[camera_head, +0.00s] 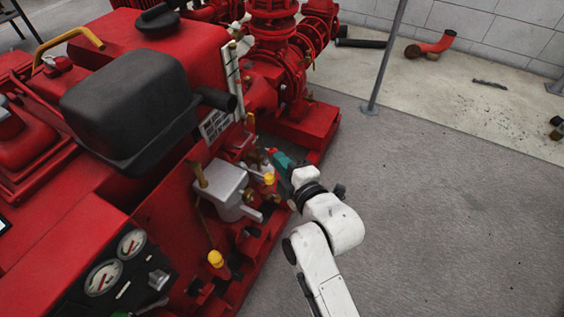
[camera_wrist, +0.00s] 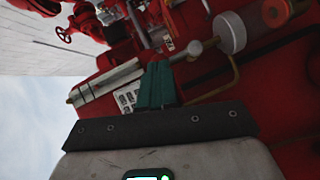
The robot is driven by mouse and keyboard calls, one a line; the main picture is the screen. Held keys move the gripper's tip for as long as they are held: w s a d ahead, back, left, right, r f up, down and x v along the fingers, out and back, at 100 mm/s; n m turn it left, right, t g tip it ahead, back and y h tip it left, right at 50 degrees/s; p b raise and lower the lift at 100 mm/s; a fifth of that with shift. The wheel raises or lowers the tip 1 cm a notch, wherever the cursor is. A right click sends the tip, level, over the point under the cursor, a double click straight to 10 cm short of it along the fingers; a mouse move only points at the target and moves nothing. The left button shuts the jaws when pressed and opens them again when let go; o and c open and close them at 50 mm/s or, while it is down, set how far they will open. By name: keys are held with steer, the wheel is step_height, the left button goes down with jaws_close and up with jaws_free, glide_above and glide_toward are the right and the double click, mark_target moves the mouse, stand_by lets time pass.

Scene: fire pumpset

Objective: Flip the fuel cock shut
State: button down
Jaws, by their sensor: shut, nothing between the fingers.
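My gripper (camera_head: 275,156) is at the side of the red pumpset, its teal fingers pointing in toward the engine. In the wrist view the teal fingers (camera_wrist: 157,84) are together with nothing held. Just beyond them are a brass fitting (camera_wrist: 195,48) and a grey round cylinder (camera_wrist: 229,32), with a thin brass pipe below. I cannot tell for certain which part is the fuel cock, or whether the fingers touch anything. In the head view, a yellow-capped part (camera_head: 268,179) stands just below the fingers.
A grey box-shaped part (camera_head: 222,188) and another yellow cap (camera_head: 215,258) are left of my arm. A black tank (camera_head: 130,105) sits above. Gauges (camera_head: 103,278) are at lower left. A grey post (camera_head: 385,60) stands behind. The floor (camera_head: 450,220) at right is clear.

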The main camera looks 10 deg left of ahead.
steer(key=shift+w+r+g+p, duration=0.1)
steer(key=shift+r+g+p, duration=0.05)
steer(key=shift+g+p, duration=0.15)
steer(key=shift+w+d+m+p, duration=0.1)
steer(key=shift+w+m+p, duration=0.1)
steer(key=shift+m+p, duration=0.3)
steer(key=w+d+f+m+g+y+p, duration=0.1)
steer(key=w+d+f+m+g+p, duration=0.1)
steer(key=w+m+g, duration=0.4)
steer(key=m+g+p, duration=0.1)
steer(key=m+g, duration=0.1)
steer(key=g, duration=0.1)
steer(key=shift+w+d+f, duration=0.15)
steer(key=shift+w+f, duration=0.05)
steer(key=shift+f, duration=0.05)
stand_by(0.5)
steer(key=shift+s, duration=0.1)
